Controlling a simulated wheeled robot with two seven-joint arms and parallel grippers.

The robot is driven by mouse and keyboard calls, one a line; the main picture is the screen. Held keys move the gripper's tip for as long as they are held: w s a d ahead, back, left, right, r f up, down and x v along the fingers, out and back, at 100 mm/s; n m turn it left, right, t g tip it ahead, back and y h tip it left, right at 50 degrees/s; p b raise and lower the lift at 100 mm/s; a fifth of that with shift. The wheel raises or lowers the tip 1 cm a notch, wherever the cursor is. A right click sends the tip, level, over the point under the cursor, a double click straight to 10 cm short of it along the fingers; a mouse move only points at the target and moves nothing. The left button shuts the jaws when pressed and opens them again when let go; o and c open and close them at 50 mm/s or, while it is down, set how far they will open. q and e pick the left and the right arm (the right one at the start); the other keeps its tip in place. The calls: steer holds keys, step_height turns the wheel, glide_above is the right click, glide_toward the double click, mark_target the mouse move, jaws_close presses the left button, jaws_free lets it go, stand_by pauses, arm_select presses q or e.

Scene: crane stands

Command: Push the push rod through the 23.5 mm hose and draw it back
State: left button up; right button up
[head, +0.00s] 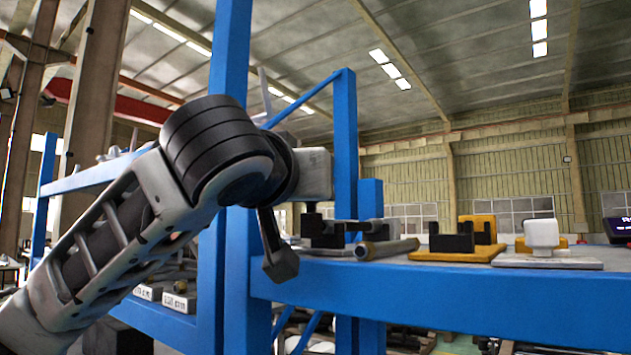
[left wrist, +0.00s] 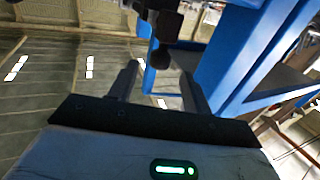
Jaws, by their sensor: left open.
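A grey rod or tube (head: 386,248) with a brass-coloured near end lies on the blue bench beside a dark block holder (head: 325,234). I cannot tell whether it is the push rod or the hose. Small blocks with size labels (head: 180,302) stand on the lower shelf at left, their text partly unreadable. My left arm reaches up across the left of the head view, its hand mostly hidden behind the wrist. In the left wrist view my left gripper (left wrist: 160,84) is open, its fingers apart and nothing clearly held. A dark knobbed shape (left wrist: 161,40) shows beyond them. My right gripper is out of view.
A blue upright post (head: 230,90) rises just behind my left arm. The blue bench (head: 460,290) runs right, carrying a yellow-based black fixture (head: 462,240) and a white block on a plate (head: 541,240). A dark screen (head: 617,228) stands at far right.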

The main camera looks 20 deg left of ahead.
mark_target(311, 204)
arm_select(q)
steer(key=w+p, duration=0.1)
steer(key=w, duration=0.3)
steer(key=shift+w+a+r, duration=0.1)
steer(key=shift+w, duration=0.9)
